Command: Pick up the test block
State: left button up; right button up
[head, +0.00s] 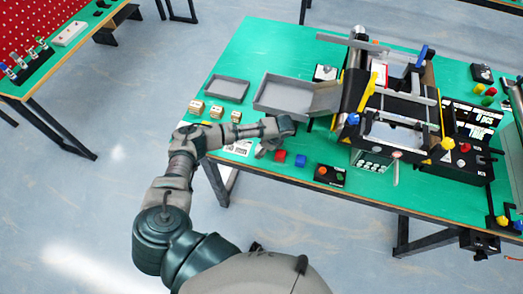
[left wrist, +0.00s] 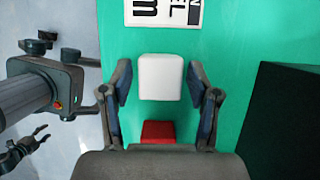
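A white block (left wrist: 160,77) lies on the green table between the spread fingers of my left gripper (left wrist: 161,95) in the left wrist view. Gaps show on both sides of it, so the fingers do not touch it. A red block (left wrist: 158,131) lies close by, partly hidden by the gripper's body; it also shows in the head view (head: 280,156).
A blue block (head: 300,160) sits right of the red one. A printed sign (left wrist: 163,10) lies beside the white block. A grey tray (head: 262,103), a conveyor machine (head: 415,100) and a black button box (head: 330,176) stand around. A large dark shape (left wrist: 285,120) flanks the gripper.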

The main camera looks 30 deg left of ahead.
pick_arm(q)
jog(key=shift+a, duration=0.1)
jog(key=c, duration=0.8)
jog(key=shift+a, duration=0.15)
